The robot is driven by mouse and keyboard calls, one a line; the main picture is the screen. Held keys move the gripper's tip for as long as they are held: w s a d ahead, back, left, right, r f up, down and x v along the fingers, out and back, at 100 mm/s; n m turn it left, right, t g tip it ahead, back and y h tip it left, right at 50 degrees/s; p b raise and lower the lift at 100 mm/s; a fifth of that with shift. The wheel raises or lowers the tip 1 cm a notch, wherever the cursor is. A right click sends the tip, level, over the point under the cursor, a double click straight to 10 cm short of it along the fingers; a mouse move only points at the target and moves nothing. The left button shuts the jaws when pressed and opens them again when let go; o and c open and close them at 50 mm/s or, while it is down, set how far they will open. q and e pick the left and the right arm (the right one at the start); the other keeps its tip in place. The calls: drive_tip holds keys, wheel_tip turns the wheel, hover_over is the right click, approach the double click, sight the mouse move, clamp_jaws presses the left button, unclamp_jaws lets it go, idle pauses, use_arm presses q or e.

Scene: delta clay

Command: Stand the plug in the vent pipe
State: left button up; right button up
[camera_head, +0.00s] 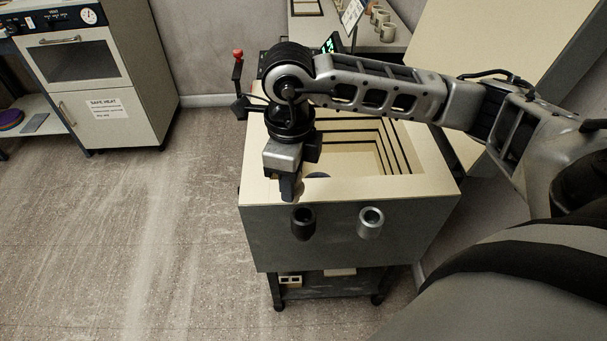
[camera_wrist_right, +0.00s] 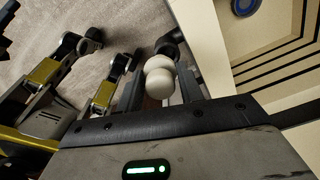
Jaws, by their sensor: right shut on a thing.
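My right gripper (camera_head: 290,190) points down over the front edge of the open-topped kiln. In the right wrist view its fingers (camera_wrist_right: 160,88) are shut on a white, rounded plug (camera_wrist_right: 159,78). In the head view the plug cannot be made out behind the gripper. Two short pipes stick out of the kiln's front: a dark one (camera_head: 302,222) just below the gripper, and a light grey one (camera_head: 370,222) to its right. Nothing shows which is the vent pipe. A dark round end (camera_wrist_right: 172,42) shows just beyond the plug. My left gripper is not in view.
The kiln (camera_head: 345,235) has a stepped pale interior with a blue-and-dark disc (camera_wrist_right: 245,5) inside. It stands on a wheeled cart (camera_head: 325,288). A oven (camera_head: 85,75) stands at the back left. A shelf with cups (camera_head: 385,30) is behind. Floor left of the kiln is clear.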

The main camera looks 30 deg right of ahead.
sight(303, 184)
drive_tip(key=m, duration=0.6)
drive_tip(key=shift+s+d+f+m, duration=0.2)
drive_tip(key=shift+d+m, duration=0.1)
drive_tip(key=shift+d, duration=0.05)
drive_tip(key=m, duration=0.3)
drive_tip(key=shift+d+f, duration=0.1)
drive_tip(key=shift+d, duration=0.05)
drive_tip(key=m, duration=0.4)
drive_tip(key=shift+s+d+f+m+p, duration=0.1)
drive_tip(key=shift+s+d+m+p, duration=0.1)
drive_tip(key=shift+m+p, duration=0.1)
drive_tip(key=m, duration=0.3)
drive_tip(key=shift+d+f, duration=0.15)
drive_tip(key=shift+f+b, duration=0.65)
drive_tip(key=shift+f, duration=0.55)
use_arm(q)
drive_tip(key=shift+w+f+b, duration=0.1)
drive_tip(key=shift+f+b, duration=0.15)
drive_tip(key=shift+b, duration=0.05)
use_arm(e)
drive_tip(key=shift+f, duration=0.3)
use_arm(q)
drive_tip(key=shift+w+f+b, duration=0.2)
drive_tip(key=shift+b, duration=0.1)
use_arm(e)
drive_tip(key=shift+f, duration=0.2)
